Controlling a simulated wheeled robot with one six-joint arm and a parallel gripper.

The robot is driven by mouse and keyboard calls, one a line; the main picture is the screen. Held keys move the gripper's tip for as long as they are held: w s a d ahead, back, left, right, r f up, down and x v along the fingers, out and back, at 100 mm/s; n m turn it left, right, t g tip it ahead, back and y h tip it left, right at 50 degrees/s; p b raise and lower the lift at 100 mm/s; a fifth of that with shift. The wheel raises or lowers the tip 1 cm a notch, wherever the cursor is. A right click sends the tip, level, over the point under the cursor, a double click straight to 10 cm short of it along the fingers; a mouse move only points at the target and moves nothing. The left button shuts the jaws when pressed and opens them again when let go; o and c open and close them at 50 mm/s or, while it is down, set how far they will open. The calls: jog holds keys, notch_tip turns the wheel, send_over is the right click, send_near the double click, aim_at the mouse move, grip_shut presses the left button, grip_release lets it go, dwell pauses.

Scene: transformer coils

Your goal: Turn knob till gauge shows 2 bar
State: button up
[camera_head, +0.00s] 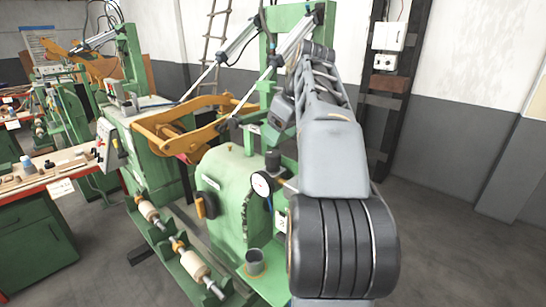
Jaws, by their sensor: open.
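The pressure gauge (262,183) has a round white face with a black rim and sits on the front of the green coil machine. Its needle and numbers are too small to read. A dark knob (272,159) stands just above and right of the gauge. My gripper (281,118) is a dark grey shape at the end of my grey arm, above the knob and apart from it. It is open and holds nothing visible. Its fingers are small, dark and partly hidden by my arm.
The green machine (222,176) carries an orange lever frame (160,130) and slanted cylinders on the left. A grey cup (255,262) stands low on its ledge. Rollers (195,265) lie front left. A workbench (40,215) stands far left. Open floor (460,240) lies right.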

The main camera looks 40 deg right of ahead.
aim_at(273, 153)
jog(key=x, duration=0.7)
jog(key=shift+w+f, duration=0.15)
jog(key=shift+f, duration=0.05)
jog(key=c, duration=0.9)
jog(key=shift+m, duration=0.3)
jog(key=m+h, duration=0.1)
jog(key=m, duration=0.2)
jog(key=shift+a+m+h+b, duration=0.1)
jog(key=shift+m+h+b, duration=0.2)
jog(key=shift+m, duration=0.1)
jog(key=m+h, duration=0.1)
jog(key=m, duration=0.3)
jog(key=shift+h, duration=0.3)
jog(key=shift+m, duration=0.3)
